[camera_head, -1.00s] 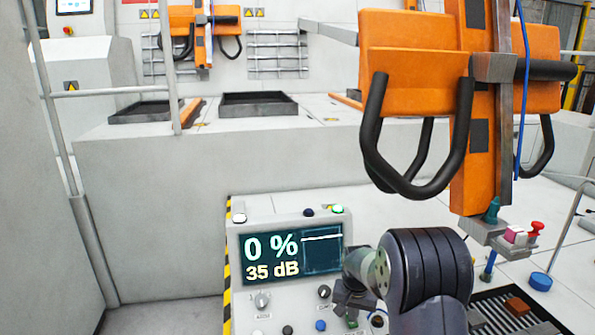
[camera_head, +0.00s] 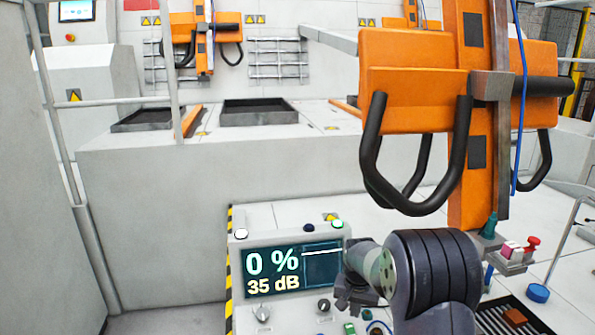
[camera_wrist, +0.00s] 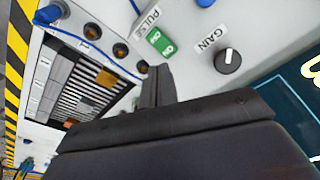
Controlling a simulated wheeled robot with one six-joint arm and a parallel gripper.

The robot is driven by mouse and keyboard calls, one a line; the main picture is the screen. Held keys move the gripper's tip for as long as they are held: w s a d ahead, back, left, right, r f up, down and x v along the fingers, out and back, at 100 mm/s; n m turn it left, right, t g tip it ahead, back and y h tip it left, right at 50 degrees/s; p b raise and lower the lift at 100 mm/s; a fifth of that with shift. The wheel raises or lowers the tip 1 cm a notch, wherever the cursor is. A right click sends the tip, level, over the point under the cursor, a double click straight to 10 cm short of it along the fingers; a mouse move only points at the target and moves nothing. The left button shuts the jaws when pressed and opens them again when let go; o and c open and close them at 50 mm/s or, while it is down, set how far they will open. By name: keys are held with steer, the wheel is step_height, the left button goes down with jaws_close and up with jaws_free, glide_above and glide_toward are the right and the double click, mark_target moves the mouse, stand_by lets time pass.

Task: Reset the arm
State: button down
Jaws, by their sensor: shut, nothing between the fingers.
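My gripper (camera_head: 357,296) is at the end of my dark arm, in front of the control panel (camera_head: 236,318) in the head view. In the wrist view its dark fingers (camera_wrist: 155,88) are closed together with nothing between them. They hang over the panel face near a green ON switch (camera_wrist: 160,41) marked PULSE and a black GAIN knob (camera_wrist: 228,61). I cannot tell whether the fingertips touch the panel. The panel's screen (camera_head: 292,268) reads 0 % and 35 dB. My arm hides the panel's right part in the head view.
An orange gantry unit (camera_head: 415,95) with black looped handles stands above and behind my arm. Dark trays (camera_head: 258,118) lie on the raised floor behind. A grey railing (camera_head: 78,165) and wall are at the left. A dark grated tray (camera_head: 490,322) is at the lower right.

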mark_target(352, 333)
step_height(352, 333, down, 7)
steer(key=b, duration=0.4)
steer(key=shift+f, duration=0.15)
step_height(352, 333, up, 9)
steer(key=p, duration=0.6)
steer(key=shift+p, duration=0.3)
